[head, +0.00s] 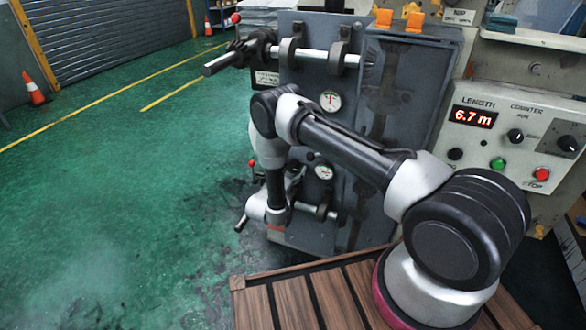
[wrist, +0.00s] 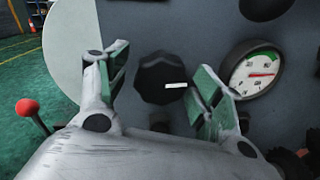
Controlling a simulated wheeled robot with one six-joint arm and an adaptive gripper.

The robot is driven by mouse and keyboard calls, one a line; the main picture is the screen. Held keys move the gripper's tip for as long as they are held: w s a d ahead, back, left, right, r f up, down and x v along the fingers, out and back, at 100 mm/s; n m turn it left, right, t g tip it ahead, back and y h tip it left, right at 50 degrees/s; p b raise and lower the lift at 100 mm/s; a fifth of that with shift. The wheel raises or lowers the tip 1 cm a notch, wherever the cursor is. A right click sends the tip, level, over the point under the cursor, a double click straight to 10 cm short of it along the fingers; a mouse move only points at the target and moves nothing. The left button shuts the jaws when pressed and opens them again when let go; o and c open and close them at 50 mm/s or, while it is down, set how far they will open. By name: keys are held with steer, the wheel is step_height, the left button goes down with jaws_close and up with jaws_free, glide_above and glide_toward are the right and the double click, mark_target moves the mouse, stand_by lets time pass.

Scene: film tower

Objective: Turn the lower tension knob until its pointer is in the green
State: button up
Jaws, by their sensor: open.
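The lower tension knob is a black knob (wrist: 160,78) with a white mark on its right side, on the grey panel in the wrist view. To its right is a round white dial (wrist: 250,80) with a green arc along its top and a red pointer lying nearly level, below the green. In the head view the lower dial (head: 324,172) shows, but the knob is hidden by my arm. My gripper (wrist: 165,70) is open, with one finger to the left of the knob and one to its right. No contact with the knob is visible.
A red-balled lever (wrist: 27,107) stands left of my gripper. An upper dial (head: 330,101) and a steel roller shaft (head: 315,57) are above. A control panel with a red display (head: 473,117) stands right. Open green floor (head: 130,180) lies left.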

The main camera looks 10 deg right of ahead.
steer(key=shift+w+d, duration=0.2)
steer(key=shift+c, duration=0.2)
steer(key=c, duration=1)
